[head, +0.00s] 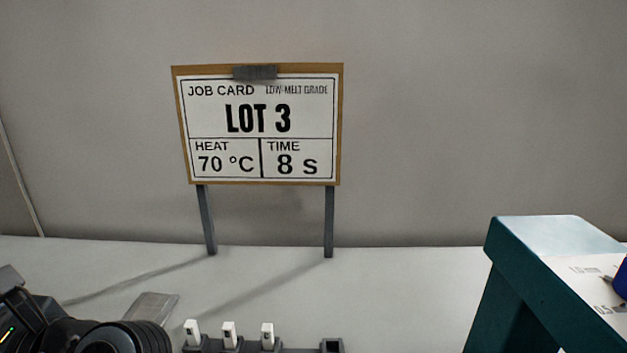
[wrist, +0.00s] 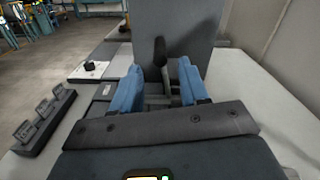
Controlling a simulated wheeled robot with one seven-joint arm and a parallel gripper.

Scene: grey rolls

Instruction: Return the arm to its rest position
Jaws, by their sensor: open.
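My gripper (wrist: 158,82) shows in the wrist view, with two blue fingers standing well apart. It is open. A dark upright handle-like thing (wrist: 160,50) shows beyond the gap between the fingers, in front of a grey panel (wrist: 190,35). I see nothing clamped in the fingers. The head view does not clearly show the gripper. Dark rounded parts fill its lower left corner, and I cannot tell whether they are my arm.
A job card (head: 260,125) reading LOT 3, 70 °C, 8 s stands on two posts. A grey rack with white tabs (head: 228,341) is at the bottom edge. A teal stand (head: 500,270) is at right. In the wrist view, a slotted dark rack (wrist: 45,122) lies left; bare tabletop (wrist: 245,85) lies right.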

